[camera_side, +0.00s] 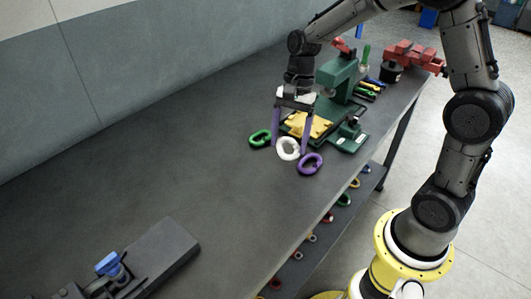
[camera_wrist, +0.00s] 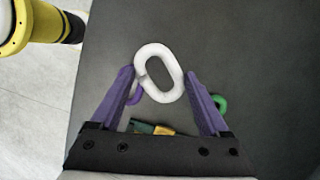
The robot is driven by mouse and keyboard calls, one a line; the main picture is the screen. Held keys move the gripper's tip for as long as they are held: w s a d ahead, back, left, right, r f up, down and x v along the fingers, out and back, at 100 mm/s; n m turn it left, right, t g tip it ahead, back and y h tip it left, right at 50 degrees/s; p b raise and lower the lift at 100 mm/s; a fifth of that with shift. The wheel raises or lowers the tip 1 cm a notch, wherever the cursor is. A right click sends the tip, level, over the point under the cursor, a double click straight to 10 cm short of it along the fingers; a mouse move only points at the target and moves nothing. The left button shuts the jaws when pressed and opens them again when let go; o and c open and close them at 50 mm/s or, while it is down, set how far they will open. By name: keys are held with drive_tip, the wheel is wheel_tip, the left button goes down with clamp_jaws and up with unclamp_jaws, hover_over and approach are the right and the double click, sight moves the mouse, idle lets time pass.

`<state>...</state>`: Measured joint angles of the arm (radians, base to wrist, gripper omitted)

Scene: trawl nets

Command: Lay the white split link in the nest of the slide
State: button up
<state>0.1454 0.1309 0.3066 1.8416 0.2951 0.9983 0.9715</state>
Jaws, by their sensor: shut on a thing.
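The white split link (camera_side: 288,148) is an oval ring, near the middle of the side view. It also shows in the wrist view (camera_wrist: 146,54), lying slantwise between the fingertips. My gripper (camera_side: 289,146) has purple fingers and points down, shut on the white link; the fingers also show in the wrist view (camera_wrist: 160,76). I cannot tell whether the link touches the bench. A dark block fixture (camera_side: 165,250) with a blue knob (camera_side: 108,264) stands at the lower left of the side view and may be the slide. Its nest is not clearly visible.
A green link (camera_side: 260,138) and a purple link (camera_side: 310,163) lie on either side of the white one. Behind stand a green press (camera_side: 338,76) with a yellow piece (camera_side: 307,125), and a red vise-like thing (camera_side: 412,56). The bench between links and dark fixture is clear.

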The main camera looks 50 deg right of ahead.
drive_tip(key=w+f+n, duration=0.1)
drive_tip(key=n, duration=0.1)
drive_tip(key=w+f+n+g, duration=0.1)
drive_tip(key=w+n, duration=0.1)
drive_tip(key=n, duration=0.1)
drive_tip(key=w+n+h, duration=0.1)
drive_tip(key=n, duration=0.1)
drive_tip(key=shift+w+a+f+n+g, duration=0.3)
drive_tip(key=shift+w+a+f+g, duration=0.1)
drive_tip(key=w+n, duration=0.1)
drive_tip(key=n, duration=0.1)
drive_tip(key=n+h, duration=0.1)
drive_tip(key=shift+w+d+n, duration=0.3)
drive_tip(key=shift+w+n, duration=0.05)
drive_tip(key=shift+n, duration=0.05)
drive_tip(key=shift+w+d+r+n+h, duration=0.2)
drive_tip(key=shift+r+n+h, duration=0.15)
drive_tip(key=shift+n, duration=0.35)
drive_tip(key=shift+s+d+r+n+g, duration=0.15)
drive_tip(key=shift+n+g, duration=0.15)
drive_tip(key=shift+n, duration=0.7)
